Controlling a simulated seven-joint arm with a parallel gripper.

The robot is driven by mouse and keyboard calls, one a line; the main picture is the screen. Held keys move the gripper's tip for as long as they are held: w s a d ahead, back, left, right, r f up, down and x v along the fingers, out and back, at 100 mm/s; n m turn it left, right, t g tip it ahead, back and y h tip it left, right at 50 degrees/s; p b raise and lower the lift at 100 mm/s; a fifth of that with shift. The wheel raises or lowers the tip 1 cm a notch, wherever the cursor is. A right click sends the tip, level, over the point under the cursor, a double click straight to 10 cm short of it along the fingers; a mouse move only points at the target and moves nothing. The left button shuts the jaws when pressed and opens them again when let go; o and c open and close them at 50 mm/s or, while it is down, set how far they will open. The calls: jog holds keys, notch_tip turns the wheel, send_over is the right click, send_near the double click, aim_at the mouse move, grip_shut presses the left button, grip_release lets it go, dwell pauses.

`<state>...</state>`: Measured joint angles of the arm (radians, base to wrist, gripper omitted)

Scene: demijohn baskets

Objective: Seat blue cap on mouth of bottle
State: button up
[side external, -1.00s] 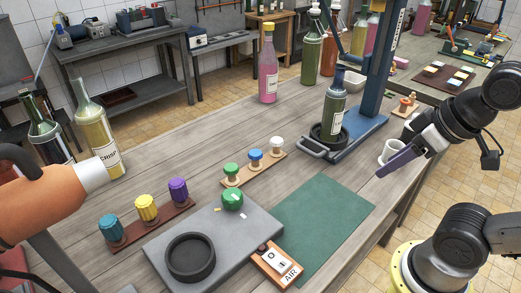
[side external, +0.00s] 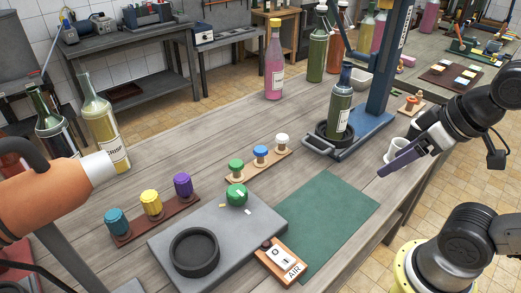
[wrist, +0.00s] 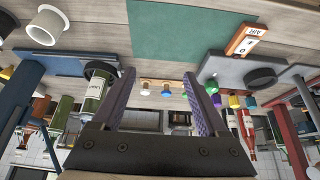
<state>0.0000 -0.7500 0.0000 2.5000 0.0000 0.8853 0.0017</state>
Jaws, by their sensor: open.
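The blue cap (side external: 260,152) sits in the middle of a small wooden strip, between a green cap (side external: 236,165) and a white cap (side external: 282,140). The strip also shows in the wrist view, with the blue cap (wrist: 166,90) small and far off. A green bottle (side external: 340,110) with a pale label stands upright in a black ring on the blue press base; its mouth is hard to make out. It also shows at left in the wrist view (wrist: 96,92). My gripper (side external: 390,168) has purple fingers, open and empty, right of the bottle and far from the cap.
A white mug (side external: 394,152) is close behind my gripper. The blue press column (side external: 382,60) rises behind the bottle. A green mat (side external: 325,215) lies flat and clear. A red-brown rack (side external: 150,225) holds teal, yellow and purple caps.

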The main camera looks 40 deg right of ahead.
aim_at(266, 151)
jog(key=w+r+n+t, duration=0.1)
jog(key=w+r+t, duration=0.25)
jog(key=w, duration=0.55)
jog(key=w+r+n+t, duration=0.1)
jog(key=w+r+t, duration=0.1)
jog(key=w+t, duration=0.45)
jog(key=w+a+f+g+y, duration=0.1)
jog(key=w+f+y, duration=0.1)
jog(key=f, duration=0.6)
jog(key=w+a+f+g+y, duration=0.1)
jog(key=w+f, duration=0.1)
jog(key=f, duration=0.7)
jog(key=shift+t, duration=0.3)
jog(key=x, duration=1.3)
jog(key=shift+w+d, duration=0.1)
jog(key=shift+d, duration=0.1)
jog(key=shift+c, duration=0.2)
grip_shut()
